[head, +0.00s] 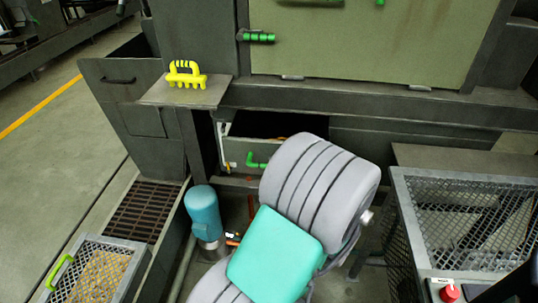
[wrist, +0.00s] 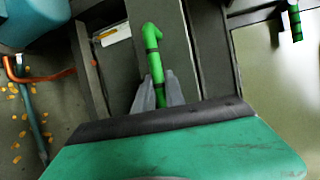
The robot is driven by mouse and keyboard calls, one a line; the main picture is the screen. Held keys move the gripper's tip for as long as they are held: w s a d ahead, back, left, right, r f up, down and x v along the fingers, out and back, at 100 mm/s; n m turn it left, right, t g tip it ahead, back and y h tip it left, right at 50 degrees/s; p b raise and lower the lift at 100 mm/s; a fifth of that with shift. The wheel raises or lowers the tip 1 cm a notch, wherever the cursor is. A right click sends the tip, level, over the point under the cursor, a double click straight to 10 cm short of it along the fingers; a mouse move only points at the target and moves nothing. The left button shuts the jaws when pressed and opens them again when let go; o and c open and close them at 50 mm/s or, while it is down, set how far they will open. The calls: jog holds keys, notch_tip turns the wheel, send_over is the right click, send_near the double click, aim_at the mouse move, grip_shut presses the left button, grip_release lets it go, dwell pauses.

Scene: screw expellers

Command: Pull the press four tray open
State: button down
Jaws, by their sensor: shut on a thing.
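The press tray is a dark grey drawer (head: 240,150) under the press body, with a green bar handle (head: 257,162) on its front. Its dark inside shows above the front, with a little orange stuff in it. In the wrist view the green handle (wrist: 153,60) runs between the two grey fingers of my gripper (wrist: 159,92), which is shut on it. In the head view my arm hides the gripper and the right part of the tray front.
A blue-capped cylinder (head: 203,212) stands left of my arm. A mesh-topped bin (head: 465,180) is close on the right, another mesh box (head: 90,270) at lower left. A yellow comb-like tool (head: 185,75) lies on a small shelf (head: 215,92) above the tray.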

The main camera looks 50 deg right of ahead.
jog(key=shift+s+a, duration=1)
jog(key=shift+a, duration=0.05)
jog(key=c, duration=1.7)
grip_release()
jog(key=o, duration=0.3)
jog(key=shift+w+a, duration=0.1)
jog(key=shift+w, duration=0.1)
jog(key=v, duration=0.8)
jog(key=shift+p, duration=0.35)
jog(key=shift+w, duration=0.1)
